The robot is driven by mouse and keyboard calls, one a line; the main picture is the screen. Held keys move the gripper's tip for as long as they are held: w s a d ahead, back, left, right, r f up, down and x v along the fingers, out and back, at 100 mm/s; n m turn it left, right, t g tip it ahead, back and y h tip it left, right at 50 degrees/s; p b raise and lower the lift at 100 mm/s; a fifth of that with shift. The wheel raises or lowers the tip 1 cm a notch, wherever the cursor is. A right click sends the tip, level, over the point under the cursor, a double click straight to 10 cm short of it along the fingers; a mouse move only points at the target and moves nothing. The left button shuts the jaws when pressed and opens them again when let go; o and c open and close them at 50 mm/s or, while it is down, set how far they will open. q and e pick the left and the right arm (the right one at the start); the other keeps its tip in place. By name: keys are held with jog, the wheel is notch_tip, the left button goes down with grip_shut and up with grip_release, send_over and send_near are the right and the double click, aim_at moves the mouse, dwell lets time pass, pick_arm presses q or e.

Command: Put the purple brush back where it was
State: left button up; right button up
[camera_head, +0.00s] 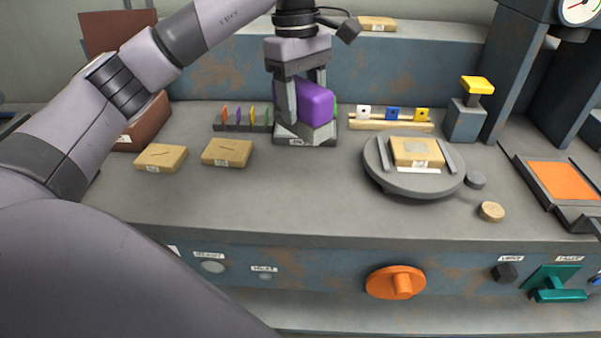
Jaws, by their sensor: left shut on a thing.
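The purple brush (316,103) is a purple block in the jaws of my left gripper (304,118), at the back middle of the bench. My left gripper points down and is shut on it. The brush is just above or touching a grey labelled stand (298,134); I cannot tell which. A bit of green shows behind the brush's right side, mostly hidden. My right gripper is not in view.
Left of the stand are a rack of coloured tabs (243,119) and two tan blocks (227,152). To the right are a wooden holder (390,125), a yellow-topped post (466,115) and a round turntable (385,179). The front middle of the bench is clear.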

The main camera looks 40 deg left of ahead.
pick_arm(q)
jog(key=shift+f+b, duration=0.35)
jog(key=shift+f, duration=6.4)
jog(key=shift+f, duration=0.1)
jog(key=o, duration=0.9)
jog(key=shift+o, duration=0.2)
